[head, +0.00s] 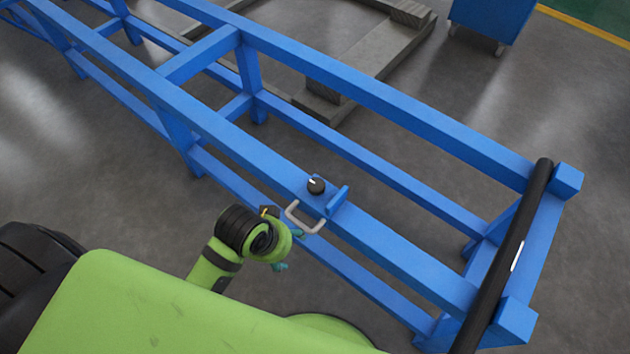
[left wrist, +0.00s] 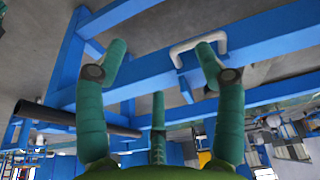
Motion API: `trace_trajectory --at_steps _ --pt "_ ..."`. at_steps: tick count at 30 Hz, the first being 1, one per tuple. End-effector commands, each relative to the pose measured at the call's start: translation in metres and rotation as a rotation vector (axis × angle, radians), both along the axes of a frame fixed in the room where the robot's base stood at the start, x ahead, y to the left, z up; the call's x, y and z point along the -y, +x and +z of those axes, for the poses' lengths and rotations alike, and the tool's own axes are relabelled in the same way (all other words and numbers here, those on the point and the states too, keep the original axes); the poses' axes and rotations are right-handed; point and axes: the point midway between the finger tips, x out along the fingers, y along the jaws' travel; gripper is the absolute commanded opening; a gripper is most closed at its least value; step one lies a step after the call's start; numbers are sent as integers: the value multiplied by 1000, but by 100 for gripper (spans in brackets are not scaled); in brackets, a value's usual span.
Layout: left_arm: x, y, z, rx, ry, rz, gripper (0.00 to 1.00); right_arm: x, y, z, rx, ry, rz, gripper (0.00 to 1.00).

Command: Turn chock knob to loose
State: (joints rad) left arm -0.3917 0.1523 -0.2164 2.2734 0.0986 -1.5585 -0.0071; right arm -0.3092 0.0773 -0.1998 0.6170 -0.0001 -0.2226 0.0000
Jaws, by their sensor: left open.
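The chock knob (head: 317,185) is a small black round knob with a light pointer mark, on top of the blue frame's near rail. A grey U-shaped handle (head: 305,222) sticks out from the rail just below it, and a small blue upright plate (head: 337,201) stands to its right. My left gripper (head: 290,250) is below and left of the knob, apart from it, near the handle. In the left wrist view its green fingers (left wrist: 162,50) are spread and empty, with the handle (left wrist: 198,44) beyond the right finger. I cannot make out the knob there. My right gripper is not in view.
The long blue frame (head: 390,185) runs across the view with open gaps between its rails. A black roller (head: 515,250) lies across its right end. Grey beams (head: 365,52) and a blue cart (head: 492,18) stand behind on the floor.

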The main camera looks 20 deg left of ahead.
Motion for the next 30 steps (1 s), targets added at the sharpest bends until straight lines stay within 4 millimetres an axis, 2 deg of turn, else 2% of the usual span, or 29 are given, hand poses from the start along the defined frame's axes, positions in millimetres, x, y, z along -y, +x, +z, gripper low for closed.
trace_trajectory --at_steps 11,16,19,24,30 --pt "45 54 3 -41 -29 -211 69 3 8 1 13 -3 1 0" --pt "56 92 2 -89 3 -326 69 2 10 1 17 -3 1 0" --pt "53 122 5 -134 51 -389 69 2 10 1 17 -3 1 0" --pt "32 164 19 -204 131 -427 69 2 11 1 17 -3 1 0" --pt "13 187 31 -244 176 -420 69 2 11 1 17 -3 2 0"
